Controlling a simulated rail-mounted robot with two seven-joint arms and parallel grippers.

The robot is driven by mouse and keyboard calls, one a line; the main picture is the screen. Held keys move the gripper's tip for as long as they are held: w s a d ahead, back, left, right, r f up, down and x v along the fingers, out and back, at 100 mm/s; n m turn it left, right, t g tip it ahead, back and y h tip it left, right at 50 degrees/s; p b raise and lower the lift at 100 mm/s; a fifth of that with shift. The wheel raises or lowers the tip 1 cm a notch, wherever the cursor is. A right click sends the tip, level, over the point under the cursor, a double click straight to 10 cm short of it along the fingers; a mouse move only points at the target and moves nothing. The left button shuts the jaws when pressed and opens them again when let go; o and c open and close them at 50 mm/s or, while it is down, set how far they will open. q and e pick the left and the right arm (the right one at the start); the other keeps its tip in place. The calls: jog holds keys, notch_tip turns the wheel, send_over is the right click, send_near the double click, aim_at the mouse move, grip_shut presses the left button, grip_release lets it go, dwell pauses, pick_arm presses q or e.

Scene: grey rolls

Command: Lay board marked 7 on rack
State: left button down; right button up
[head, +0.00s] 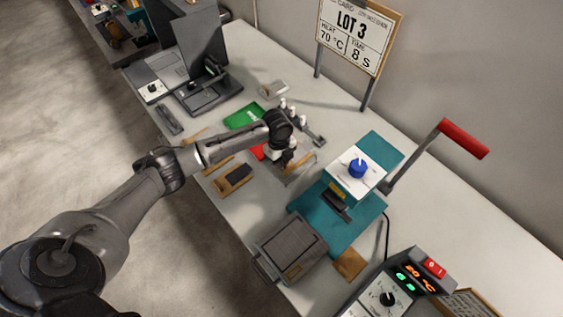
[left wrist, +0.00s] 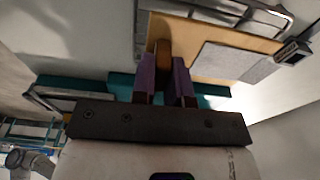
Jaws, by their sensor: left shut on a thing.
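My left gripper (head: 288,166) reaches over the middle of the bench and is shut on a thin tan board (head: 301,168). In the left wrist view the purple-padded fingers (left wrist: 164,78) pinch the near edge of this tan board (left wrist: 190,38), which carries a grey rectangle (left wrist: 230,62). No number 7 can be read on it. A bent metal wire frame (left wrist: 245,14) shows beyond the board in the left wrist view; I cannot tell whether it is the rack. My right gripper is in neither view.
A teal press (head: 335,222) with a blue knob and red-handled lever stands to the right. A grey lidded tray (head: 290,248) is in front of it. A tan board with a dark patch (head: 234,179) lies near the front edge. A green plate (head: 243,116) lies behind the arm.

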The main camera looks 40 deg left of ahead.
pick_arm(q)
jog(key=shift+f, duration=0.75)
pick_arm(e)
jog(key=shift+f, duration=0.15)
pick_arm(q)
jog(key=shift+f, duration=0.15)
jog(key=c, duration=1.1)
grip_release()
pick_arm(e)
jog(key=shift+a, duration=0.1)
